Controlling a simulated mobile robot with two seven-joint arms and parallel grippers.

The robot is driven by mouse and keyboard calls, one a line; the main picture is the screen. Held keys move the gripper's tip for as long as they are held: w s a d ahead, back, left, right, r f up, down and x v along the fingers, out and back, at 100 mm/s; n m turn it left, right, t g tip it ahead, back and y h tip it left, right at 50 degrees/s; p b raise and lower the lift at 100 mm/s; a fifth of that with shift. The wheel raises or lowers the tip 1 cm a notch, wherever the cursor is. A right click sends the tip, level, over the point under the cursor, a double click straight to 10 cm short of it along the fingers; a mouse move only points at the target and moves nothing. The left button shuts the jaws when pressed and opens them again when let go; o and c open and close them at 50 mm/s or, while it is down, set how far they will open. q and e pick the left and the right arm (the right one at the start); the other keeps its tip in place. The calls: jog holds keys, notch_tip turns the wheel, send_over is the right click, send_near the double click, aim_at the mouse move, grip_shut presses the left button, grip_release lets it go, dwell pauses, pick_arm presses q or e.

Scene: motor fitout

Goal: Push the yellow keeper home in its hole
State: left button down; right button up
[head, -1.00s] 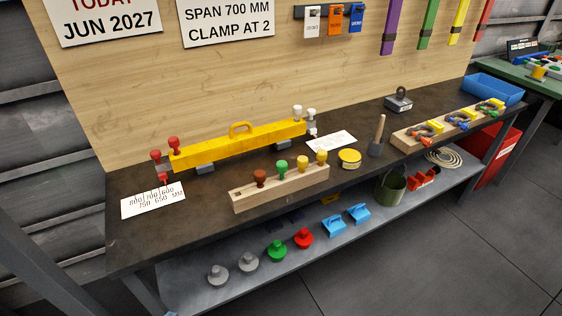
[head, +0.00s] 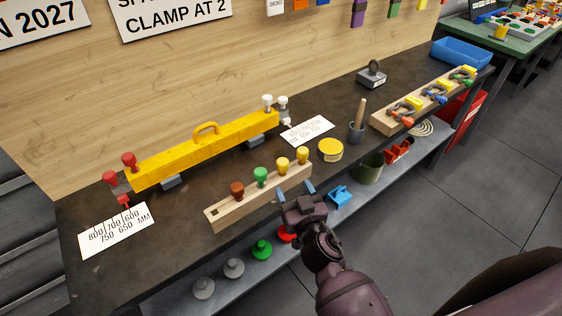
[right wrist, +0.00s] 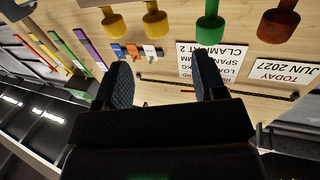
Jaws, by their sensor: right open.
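A pale wooden block (head: 225,212) lies along the front of the dark bench. Knobbed pegs stand in it: brown (head: 237,189), green (head: 261,175) and two yellow (head: 283,164) (head: 302,154). I cannot tell which yellow one is the keeper or how deep either sits. The yellow pegs also show along the top of the right wrist view (right wrist: 113,22) (right wrist: 155,22), beside the green (right wrist: 209,28) and brown ones (right wrist: 279,24). My right gripper (head: 296,190) is open and empty, in front of the block's right end, apart from the pegs. My left gripper is not in view.
Behind the block lies a yellow beam (head: 190,157) with red and white knobs at its ends. A lower shelf (head: 215,283) holds several coloured pieces.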

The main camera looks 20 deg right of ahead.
aim_at(284, 168)
jog(key=shift+w+d, duration=0.1)
jog(key=shift+w, duration=4.65)
jog(key=shift+r, duration=0.1)
jog(key=shift+c, duration=0.3)
jog(key=c, duration=0.9)
